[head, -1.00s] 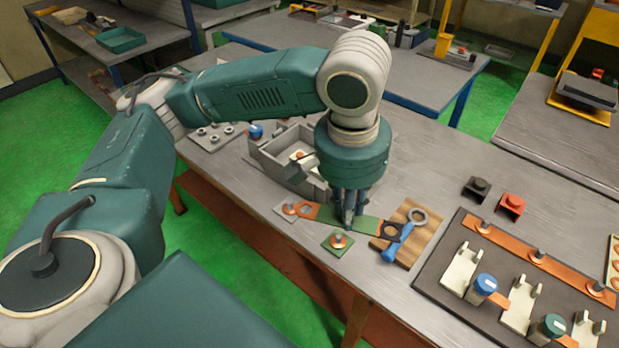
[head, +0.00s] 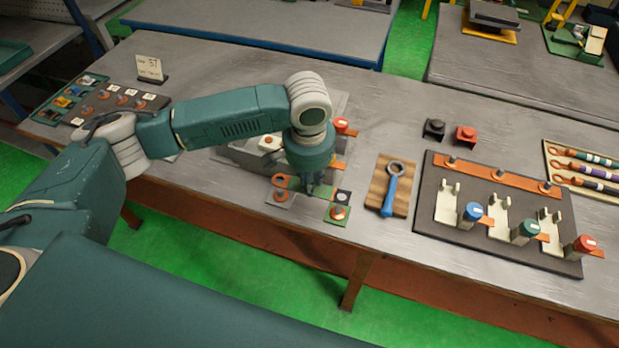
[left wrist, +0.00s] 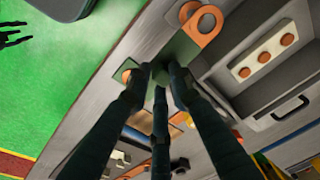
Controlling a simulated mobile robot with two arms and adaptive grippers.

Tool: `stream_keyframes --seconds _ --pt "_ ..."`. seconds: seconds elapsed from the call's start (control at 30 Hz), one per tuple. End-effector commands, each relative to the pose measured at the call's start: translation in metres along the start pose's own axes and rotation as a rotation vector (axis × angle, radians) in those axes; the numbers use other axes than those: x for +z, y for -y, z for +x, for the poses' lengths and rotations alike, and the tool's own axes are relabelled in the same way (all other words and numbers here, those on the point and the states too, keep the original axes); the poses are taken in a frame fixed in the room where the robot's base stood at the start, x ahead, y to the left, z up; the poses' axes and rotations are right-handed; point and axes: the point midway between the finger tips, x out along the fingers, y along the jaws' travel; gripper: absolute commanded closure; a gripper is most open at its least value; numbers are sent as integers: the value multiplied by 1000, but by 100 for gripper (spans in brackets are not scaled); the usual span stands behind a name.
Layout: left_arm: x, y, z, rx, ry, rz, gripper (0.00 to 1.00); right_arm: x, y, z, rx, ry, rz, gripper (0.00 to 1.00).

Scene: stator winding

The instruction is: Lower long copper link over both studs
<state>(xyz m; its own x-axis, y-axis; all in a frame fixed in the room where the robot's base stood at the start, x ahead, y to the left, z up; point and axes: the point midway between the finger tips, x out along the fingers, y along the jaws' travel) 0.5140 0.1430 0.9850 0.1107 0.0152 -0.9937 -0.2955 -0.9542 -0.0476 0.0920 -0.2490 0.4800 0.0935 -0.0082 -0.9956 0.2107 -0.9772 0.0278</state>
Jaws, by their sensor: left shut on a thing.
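The long copper link has a green middle and a copper ring end (head: 279,181). My left gripper (head: 311,189) is shut on its green middle (left wrist: 180,47). In the left wrist view the fingers close around that middle, and the ring end (left wrist: 201,21) sticks out past them. In the head view the ring end appears just behind the left stud (head: 280,195) on a grey plate. The right stud (head: 338,211) stands on a green plate near the link's other end, which is hard to make out. I cannot tell the height above the studs. My right gripper is out of view.
A wooden board (head: 404,172) with a blue-handled ring wrench (head: 391,188) lies to the right. Beyond it is a dark fixture board (head: 431,206) with several terminals. A grey bin (head: 240,151) stands behind my gripper. The bench front edge is close to the studs.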

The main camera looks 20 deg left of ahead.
Motion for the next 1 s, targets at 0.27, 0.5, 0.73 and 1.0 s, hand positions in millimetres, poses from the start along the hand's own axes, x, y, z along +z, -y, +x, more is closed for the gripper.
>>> stream_keyframes --seconds 0.27,0.5,0.73,1.0 --pt "2 0 24 -1 -2 -2 100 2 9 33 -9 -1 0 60" --pt "4 -1 36 0 2 -3 100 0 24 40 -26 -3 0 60" --pt "4 -2 44 1 -1 -2 100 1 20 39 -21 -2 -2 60" --pt "4 -2 45 0 -1 -2 100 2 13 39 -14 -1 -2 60"
